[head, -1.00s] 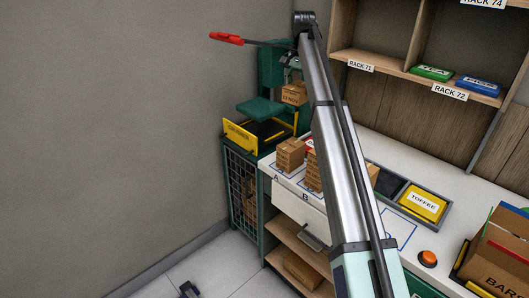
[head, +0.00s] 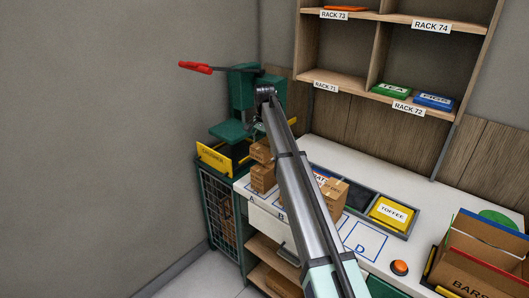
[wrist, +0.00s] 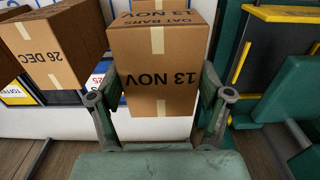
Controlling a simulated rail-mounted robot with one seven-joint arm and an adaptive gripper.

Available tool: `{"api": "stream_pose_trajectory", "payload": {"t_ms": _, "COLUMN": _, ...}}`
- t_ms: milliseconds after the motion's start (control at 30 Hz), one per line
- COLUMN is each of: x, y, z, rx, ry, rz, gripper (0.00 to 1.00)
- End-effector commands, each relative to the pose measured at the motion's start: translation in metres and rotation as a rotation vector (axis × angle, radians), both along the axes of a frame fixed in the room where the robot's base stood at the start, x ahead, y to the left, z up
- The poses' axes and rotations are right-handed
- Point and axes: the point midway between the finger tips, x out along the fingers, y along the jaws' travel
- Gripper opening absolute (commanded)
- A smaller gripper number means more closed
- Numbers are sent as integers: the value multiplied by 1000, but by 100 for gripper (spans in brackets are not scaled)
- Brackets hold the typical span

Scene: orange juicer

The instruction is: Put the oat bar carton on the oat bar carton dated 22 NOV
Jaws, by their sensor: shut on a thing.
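My gripper (wrist: 158,105) is shut on a brown carton (wrist: 158,65) labelled 13 NOV, with a finger on each side; the print appears upside down. In the head view the held carton (head: 261,150) is just above another carton (head: 262,178) at spot A; I cannot tell whether they touch. The lower carton's date is not readable. My arm hides much of spot B. In the wrist view, a carton marked 26 DEC (wrist: 50,50) stands left of the held one. I see no 22 NOV label.
Cartons (head: 333,196) stand right of my arm. A TOFFEE bin (head: 392,212), an orange button (head: 400,267) and a BARS box (head: 475,285) are farther right. A green machine (head: 243,90) and a yellow panel (head: 214,158) are at left. Spot D (head: 366,240) is clear.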

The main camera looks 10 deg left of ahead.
Motion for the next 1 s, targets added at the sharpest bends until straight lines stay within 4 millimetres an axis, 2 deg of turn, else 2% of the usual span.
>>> {"api": "stream_pose_trajectory", "payload": {"t_ms": 267, "x": 0, "y": 0, "z": -16, "rx": 0, "ry": 0, "rz": 0, "gripper": 35}}
{"api": "stream_pose_trajectory", "payload": {"t_ms": 533, "x": 0, "y": 0, "z": -48, "rx": 0, "ry": 0, "rz": 0, "gripper": 35}}
{"api": "stream_pose_trajectory", "payload": {"t_ms": 933, "x": 0, "y": 0, "z": -55, "rx": 0, "ry": -1, "rz": 0, "gripper": 35}}
{"api": "stream_pose_trajectory", "payload": {"t_ms": 967, "x": 0, "y": 0, "z": -55, "rx": 0, "ry": -1, "rz": 0, "gripper": 85}}
{"api": "stream_pose_trajectory", "payload": {"t_ms": 1000, "x": 0, "y": 0, "z": -55, "rx": 0, "ry": -1, "rz": 0, "gripper": 99}}
